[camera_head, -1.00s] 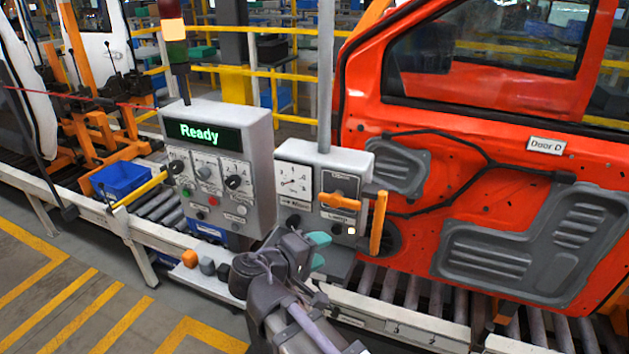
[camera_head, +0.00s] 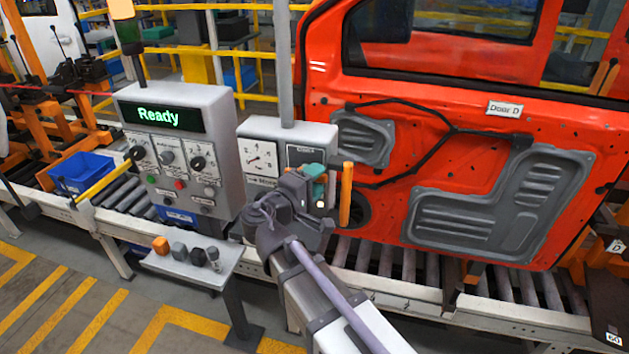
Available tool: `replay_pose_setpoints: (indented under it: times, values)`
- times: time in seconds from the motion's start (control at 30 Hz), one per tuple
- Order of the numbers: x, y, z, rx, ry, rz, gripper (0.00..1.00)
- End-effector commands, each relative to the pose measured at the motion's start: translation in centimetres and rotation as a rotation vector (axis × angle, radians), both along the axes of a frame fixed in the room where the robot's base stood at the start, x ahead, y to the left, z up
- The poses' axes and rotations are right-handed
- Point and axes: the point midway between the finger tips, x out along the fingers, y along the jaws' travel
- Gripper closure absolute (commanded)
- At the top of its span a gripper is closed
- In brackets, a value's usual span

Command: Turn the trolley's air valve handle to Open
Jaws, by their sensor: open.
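The trolley's grey control box (camera_head: 270,127) stands left of the red door, with a round gauge (camera_head: 261,160) on its face. The air valve's orange handle, on the right of that face, is now hidden behind my gripper. My gripper (camera_head: 318,181), with teal fingertips, is open in front of the valve area. I cannot tell whether the fingers touch the handle or stand around it. An upright orange bar (camera_head: 346,193) is just right of the fingers, at the box's edge.
A larger grey panel (camera_head: 227,110) reading "Ready", with knobs and buttons, stands to the left. A small shelf (camera_head: 226,262) below holds several knob-like blocks. The red door (camera_head: 400,110) marked "Door D" fills the right above a roller conveyor (camera_head: 407,265). A blue bin (camera_head: 84,172) sits at left.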

Motion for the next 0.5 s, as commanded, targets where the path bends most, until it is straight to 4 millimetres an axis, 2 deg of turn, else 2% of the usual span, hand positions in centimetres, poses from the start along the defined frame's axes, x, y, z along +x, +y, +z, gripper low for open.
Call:
replay_pose_setpoints:
  times: [0.2,0.5]
  values:
    - [0.01,-0.01,0.00,0.000,0.000,0.001,0.53]
    - [0.00,0.01,0.00,0.000,0.000,0.000,0.82]
